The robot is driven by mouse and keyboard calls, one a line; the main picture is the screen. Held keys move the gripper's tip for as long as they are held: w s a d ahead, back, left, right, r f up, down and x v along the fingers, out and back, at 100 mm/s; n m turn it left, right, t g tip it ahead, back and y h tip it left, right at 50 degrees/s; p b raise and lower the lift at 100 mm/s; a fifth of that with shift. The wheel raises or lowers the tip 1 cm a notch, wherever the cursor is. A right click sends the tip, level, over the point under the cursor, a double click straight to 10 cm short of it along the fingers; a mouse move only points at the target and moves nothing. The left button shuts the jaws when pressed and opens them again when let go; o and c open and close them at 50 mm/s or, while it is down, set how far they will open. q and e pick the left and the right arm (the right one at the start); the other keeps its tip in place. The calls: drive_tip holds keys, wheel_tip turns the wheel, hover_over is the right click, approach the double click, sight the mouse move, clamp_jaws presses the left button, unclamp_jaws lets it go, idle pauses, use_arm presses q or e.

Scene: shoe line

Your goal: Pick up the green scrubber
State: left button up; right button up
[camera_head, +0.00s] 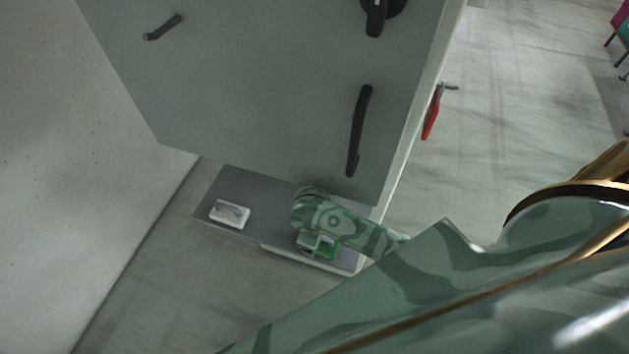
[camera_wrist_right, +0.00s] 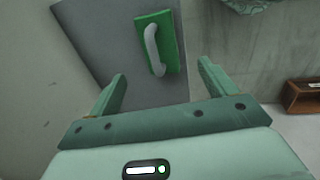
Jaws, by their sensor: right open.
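The green scrubber (camera_wrist_right: 170,38) is a flat green block with a pale grey handle (camera_wrist_right: 153,48), lying on a grey surface in the right wrist view. My right gripper (camera_wrist_right: 161,70) is open, and the scrubber shows between and just beyond its fingertips. I cannot tell the exact gap in depth. In the head view, my right arm reaches in from the right over the grey shelf (camera_head: 268,188). The green scrubber (camera_head: 330,253) is partly hidden there under my right gripper (camera_head: 318,243). My left gripper is not in view.
A white block with a grey handle (camera_head: 230,213) lies on the left part of the shelf. A large grey panel with dark handles (camera_head: 359,130) stands behind, close to my right wrist. A red item (camera_head: 432,112) hangs at its side. A brown box (camera_wrist_right: 304,96) shows at right.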

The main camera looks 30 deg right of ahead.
drive_tip(key=f, duration=0.3)
drive_tip(key=shift+s+d+b, duration=0.1)
drive_tip(key=shift+d+b, duration=0.1)
drive_tip(key=shift+b, duration=0.2)
drive_tip(key=shift+f, duration=0.4)
drive_tip(key=f, duration=0.1)
drive_tip(key=d+f+b, duration=0.1)
drive_tip(key=f, duration=0.1)
drive_tip(key=w+f, duration=0.1)
drive_tip(key=f, duration=0.1)
drive_tip(key=shift+d+f+b, duration=0.1)
drive_tip(key=shift+d+b, duration=0.05)
drive_tip(key=shift+b, duration=0.25)
drive_tip(key=shift+c, duration=0.6)
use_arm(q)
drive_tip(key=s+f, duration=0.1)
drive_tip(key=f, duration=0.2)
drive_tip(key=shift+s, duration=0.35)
use_arm(e)
drive_tip(key=c, duration=1)
